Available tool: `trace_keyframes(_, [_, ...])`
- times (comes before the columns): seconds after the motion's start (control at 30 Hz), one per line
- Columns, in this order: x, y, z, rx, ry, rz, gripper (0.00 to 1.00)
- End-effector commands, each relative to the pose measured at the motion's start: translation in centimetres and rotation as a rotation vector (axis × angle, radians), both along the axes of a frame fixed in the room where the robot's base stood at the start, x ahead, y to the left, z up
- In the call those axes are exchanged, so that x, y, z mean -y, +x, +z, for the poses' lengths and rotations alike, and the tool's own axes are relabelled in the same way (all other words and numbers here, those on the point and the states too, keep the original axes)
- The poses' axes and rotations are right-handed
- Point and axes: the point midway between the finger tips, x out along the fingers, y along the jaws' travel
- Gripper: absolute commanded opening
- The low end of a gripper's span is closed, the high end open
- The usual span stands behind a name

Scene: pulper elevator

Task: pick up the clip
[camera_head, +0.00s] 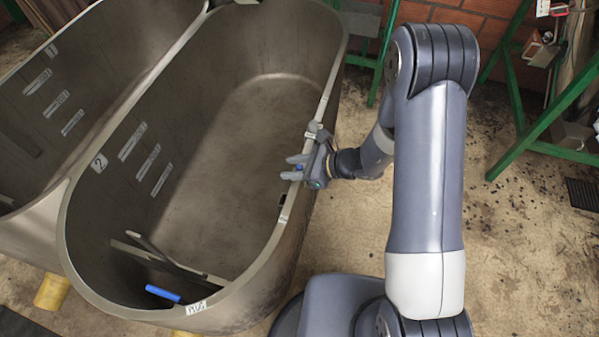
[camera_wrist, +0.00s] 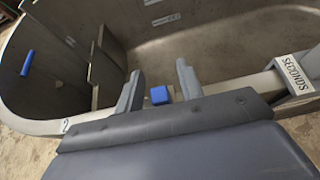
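A small blue block, which appears to be the clip (camera_wrist: 160,95), sits at the rim of the front tub. In the wrist view it lies between the two fingers of my gripper (camera_wrist: 160,78), with a gap on both sides. In the head view my gripper (camera_head: 293,167) reaches over the tub's right rim from the outside, its fingers pointing left over the tub. My gripper is open.
The deep metal tub (camera_head: 88,233) marked 2 stands beside a similar tub. A blue handle (camera_head: 163,294) is at its near end. A "SECONDS" label (camera_wrist: 296,73) is on the rim beside the gripper. Green metal frames (camera_head: 545,130) stand at the right.

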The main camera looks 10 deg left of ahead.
Motion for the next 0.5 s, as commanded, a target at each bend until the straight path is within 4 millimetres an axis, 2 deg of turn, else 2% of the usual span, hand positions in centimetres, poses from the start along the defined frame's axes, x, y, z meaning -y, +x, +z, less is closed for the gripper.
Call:
trace_keyframes(0.07, [0.02, 0.0, 0.01, 0.0, 0.0, 0.0, 0.29])
trace_keyframes(0.4, [0.02, 0.0, 0.02, 0.0, 0.0, 0.0, 0.02])
trace_keyframes(0.5, [0.02, 0.0, 0.02, 0.0, 0.0, 0.0, 0.0])
